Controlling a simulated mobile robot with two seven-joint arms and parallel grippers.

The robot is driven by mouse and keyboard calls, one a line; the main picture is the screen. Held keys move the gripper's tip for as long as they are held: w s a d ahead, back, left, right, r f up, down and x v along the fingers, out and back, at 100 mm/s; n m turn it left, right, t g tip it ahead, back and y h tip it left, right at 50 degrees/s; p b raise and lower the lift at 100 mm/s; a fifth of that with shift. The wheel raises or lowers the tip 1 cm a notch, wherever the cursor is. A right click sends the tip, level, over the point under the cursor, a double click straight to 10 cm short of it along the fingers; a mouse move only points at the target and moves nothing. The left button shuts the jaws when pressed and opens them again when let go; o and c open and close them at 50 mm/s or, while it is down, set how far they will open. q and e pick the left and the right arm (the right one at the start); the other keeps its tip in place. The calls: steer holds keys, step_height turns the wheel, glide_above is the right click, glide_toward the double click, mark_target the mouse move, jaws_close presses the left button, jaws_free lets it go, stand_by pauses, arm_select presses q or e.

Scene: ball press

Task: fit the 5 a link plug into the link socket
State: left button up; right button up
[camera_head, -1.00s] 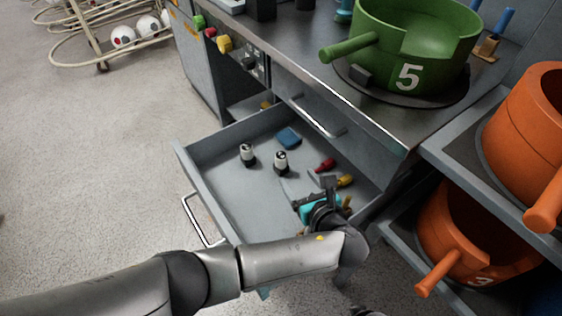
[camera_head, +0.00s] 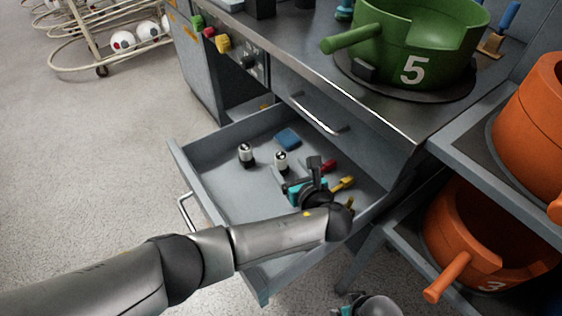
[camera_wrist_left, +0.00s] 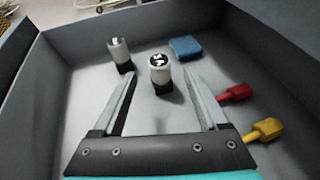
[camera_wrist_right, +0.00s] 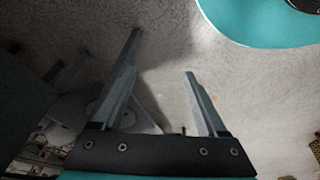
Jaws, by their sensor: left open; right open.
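Two white cylindrical plugs with black bases stand upright in the open drawer. The nearer plug (camera_head: 281,160) shows in the left wrist view (camera_wrist_left: 160,72) with a dark mark on its top that I cannot read surely. The other plug (camera_head: 246,152) stands to its left, also in the left wrist view (camera_wrist_left: 119,54). My left gripper (camera_head: 282,174) is open and empty in the drawer, its fingers pointing at the nearer plug, which appears between the fingertips in the left wrist view. My right gripper (camera_wrist_right: 162,54) is open and empty over the floor. I cannot make out the link socket.
The drawer (camera_head: 205,185) also holds a blue block (camera_head: 288,138), a red-handled tool (camera_head: 329,166) and a yellow-handled tool (camera_head: 343,183). A green pot (camera_head: 410,45) stands on the bench above. Orange pots (camera_head: 480,240) sit on shelves at right. Drawer walls surround my left gripper.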

mark_target(283, 160)
arm_select(q)
steer(key=b+x, duration=0.2)
steer(key=x, duration=0.2)
steer(key=shift+a+b, duration=0.1)
steer(key=shift+b, duration=0.25)
steer(key=shift+w+a+f, duration=0.15)
steer(key=shift+w, duration=0.2)
arm_select(e)
step_height(283, 160, up, 6)
steer(key=w+t, duration=0.1)
steer(key=w, duration=0.1)
steer(key=shift+w+a+r, duration=0.2)
steer(key=shift+w+r, duration=0.05)
steer(key=shift+w, duration=0.1)
arm_select(q)
steer(key=shift+c, duration=0.2)
jaws_close()
